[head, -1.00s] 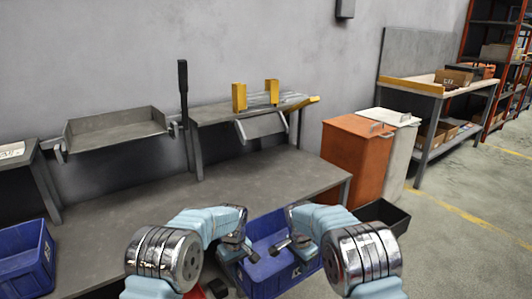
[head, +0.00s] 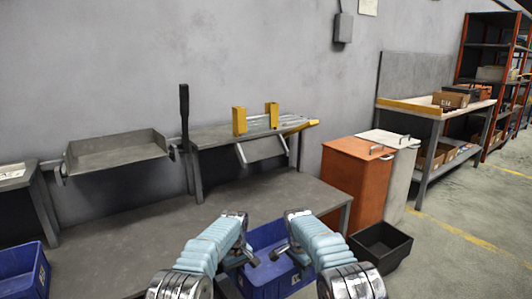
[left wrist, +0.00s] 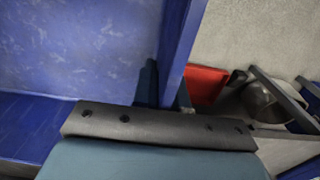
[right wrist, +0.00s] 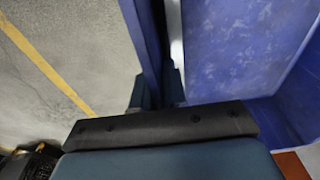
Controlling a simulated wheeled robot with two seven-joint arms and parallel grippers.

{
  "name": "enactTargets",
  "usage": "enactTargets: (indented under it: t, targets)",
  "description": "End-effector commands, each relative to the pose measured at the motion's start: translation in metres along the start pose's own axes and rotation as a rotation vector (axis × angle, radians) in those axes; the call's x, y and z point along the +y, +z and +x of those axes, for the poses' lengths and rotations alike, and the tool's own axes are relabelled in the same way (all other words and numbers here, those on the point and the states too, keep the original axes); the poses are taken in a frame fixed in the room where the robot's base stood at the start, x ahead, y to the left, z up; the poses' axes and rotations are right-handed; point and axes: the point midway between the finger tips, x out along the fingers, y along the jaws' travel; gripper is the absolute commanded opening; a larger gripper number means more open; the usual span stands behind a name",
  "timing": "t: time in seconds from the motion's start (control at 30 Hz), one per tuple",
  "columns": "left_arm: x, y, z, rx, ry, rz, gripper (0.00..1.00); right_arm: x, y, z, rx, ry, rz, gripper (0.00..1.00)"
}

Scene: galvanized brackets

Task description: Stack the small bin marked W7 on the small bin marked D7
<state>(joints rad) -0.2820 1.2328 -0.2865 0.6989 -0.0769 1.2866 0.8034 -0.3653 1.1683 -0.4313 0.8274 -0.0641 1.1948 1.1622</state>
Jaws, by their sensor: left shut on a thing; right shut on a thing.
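A blue bin (head: 268,236) is held between my two arms near the front edge of the workbench; no marking on it is readable. My left gripper (head: 249,258) is shut on its left wall, and my right gripper (head: 279,252) is shut on its right wall. The left wrist view shows the gripped wall (left wrist: 182,50) and the bin's inside. The right wrist view shows the other wall (right wrist: 145,35). Another blue bin (head: 22,272) is at the lower left, partly cut off, its marking unreadable. I cannot tell which bin is W7 or D7.
The workbench (head: 130,235) has a clear top, with a grey tray (head: 115,150) and a raised shelf (head: 220,135) behind. An orange cabinet (head: 352,180) and a white one (head: 400,175) stand right, with a black bin (head: 380,248) on the floor. Open floor lies further right.

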Motion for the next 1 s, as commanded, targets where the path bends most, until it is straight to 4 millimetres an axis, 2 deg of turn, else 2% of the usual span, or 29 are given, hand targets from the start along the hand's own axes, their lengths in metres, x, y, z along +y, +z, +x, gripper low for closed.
enactTargets:
  t: [0.03, 0.2, 0.47, 1.0]
  targets:
    - [-0.002, -0.005, 0.000, 0.004, -0.004, -0.005, 0.00, 0.000, -0.006, 0.000, 0.007, 0.002, 0.003, 0.00]
    - [0.001, -0.009, -0.001, 0.004, -0.003, -0.005, 0.00, -0.004, -0.009, 0.000, 0.006, 0.003, 0.003, 0.00]
    - [0.001, -0.009, -0.002, 0.003, -0.004, -0.004, 0.00, -0.004, -0.009, -0.001, 0.005, 0.003, 0.004, 0.00]
    - [-0.021, 0.021, -0.003, 0.003, -0.005, -0.004, 0.00, 0.026, 0.013, -0.005, 0.004, 0.003, 0.002, 0.00]
